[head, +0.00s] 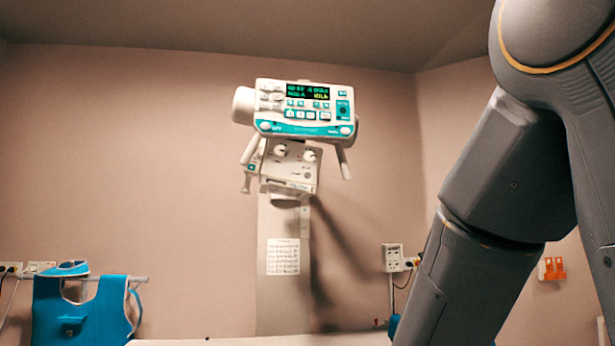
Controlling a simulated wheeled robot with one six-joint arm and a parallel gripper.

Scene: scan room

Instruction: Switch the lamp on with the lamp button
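A white and teal X-ray tube head (307,128) hangs in front of the back wall, near the middle of the head view. Its front panel has a lit green display (308,92) and several small buttons (308,115). The labels are too small to read, so I cannot tell which button is the lamp button. Below the panel is a white box (290,165) with two round knobs and a handle on each side. No lamp light is clearly seen. My arm fills the right side of the view; my gripper is outside the frame.
A blue lead apron (80,308) hangs on a rail at lower left. An orange fitting (551,268) is on the right wall. A pale surface (260,341) edges the bottom.

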